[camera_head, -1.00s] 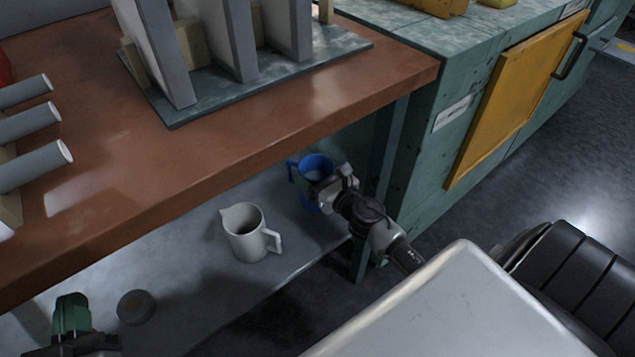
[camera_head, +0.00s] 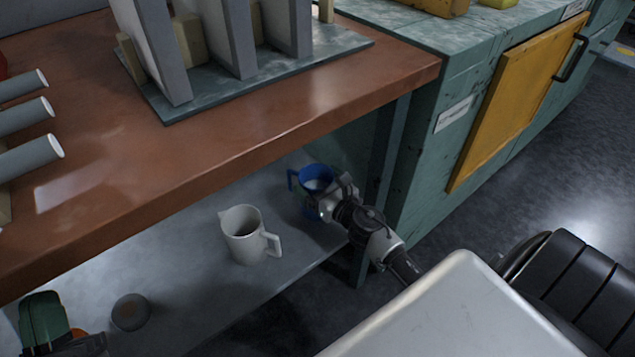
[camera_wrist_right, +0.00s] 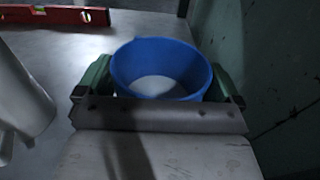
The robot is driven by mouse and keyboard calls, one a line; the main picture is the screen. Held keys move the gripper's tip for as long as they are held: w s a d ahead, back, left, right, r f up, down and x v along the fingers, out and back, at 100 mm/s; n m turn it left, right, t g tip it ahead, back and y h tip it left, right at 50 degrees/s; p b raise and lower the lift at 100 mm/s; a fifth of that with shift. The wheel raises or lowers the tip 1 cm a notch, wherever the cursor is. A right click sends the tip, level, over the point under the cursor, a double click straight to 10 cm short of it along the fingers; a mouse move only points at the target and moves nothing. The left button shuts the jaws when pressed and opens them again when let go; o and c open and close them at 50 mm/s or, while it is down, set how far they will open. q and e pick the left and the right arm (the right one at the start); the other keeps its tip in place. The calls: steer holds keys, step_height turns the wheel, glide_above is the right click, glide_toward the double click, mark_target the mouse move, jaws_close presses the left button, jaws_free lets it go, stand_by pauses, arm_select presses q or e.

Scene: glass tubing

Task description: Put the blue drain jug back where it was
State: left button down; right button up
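The blue drain jug (camera_head: 314,177) is at the right end of the grey lower shelf, under the brown bench top. Its handle points left in the head view. My right gripper (camera_head: 325,200) is at the jug, and in the right wrist view the blue jug (camera_wrist_right: 160,62) sits between its two green fingers (camera_wrist_right: 162,90), which lie against its sides. Pale content shows inside the jug. The jug's base is mostly hidden, so I cannot tell whether it touches the shelf. My left gripper (camera_head: 45,325) is at the lower left corner, with its green fingers partly in view.
A white jug (camera_head: 246,236) stands on the lower shelf (camera_head: 190,270), left of the blue one. A round grey object (camera_head: 130,312) is further left. A red level (camera_wrist_right: 60,16) lies beyond in the wrist view. A green cabinet wall (camera_wrist_right: 270,70) is close on the right.

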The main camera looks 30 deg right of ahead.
arm_select(q)
steer(key=shift+w, duration=0.1)
arm_select(e)
steer(key=shift+r, duration=0.1)
steer(key=shift+s, duration=0.15)
steer(key=s, duration=1.1)
arm_select(q)
steer(key=shift+r, duration=0.15)
arm_select(e)
steer(key=s+a+r+m+t+y, duration=0.1)
steer(key=a+r+m+t, duration=0.1)
steer(key=a+r+m, duration=0.4)
steer(key=s+a+r+m+t+y, duration=0.2)
steer(key=a+r+m, duration=0.4)
steer(key=m, duration=1)
steer(key=s+a+r+m+t+y, duration=0.2)
steer(key=a+r+m, duration=0.4)
steer(key=r+m, duration=0.5)
steer(key=shift+s+a+r+m+t, duration=0.1)
steer(key=shift+s+r+m+t, duration=0.15)
steer(key=shift+m, duration=0.25)
arm_select(q)
steer(key=shift+s, duration=0.2)
arm_select(e)
steer(key=shift+w+f, duration=0.15)
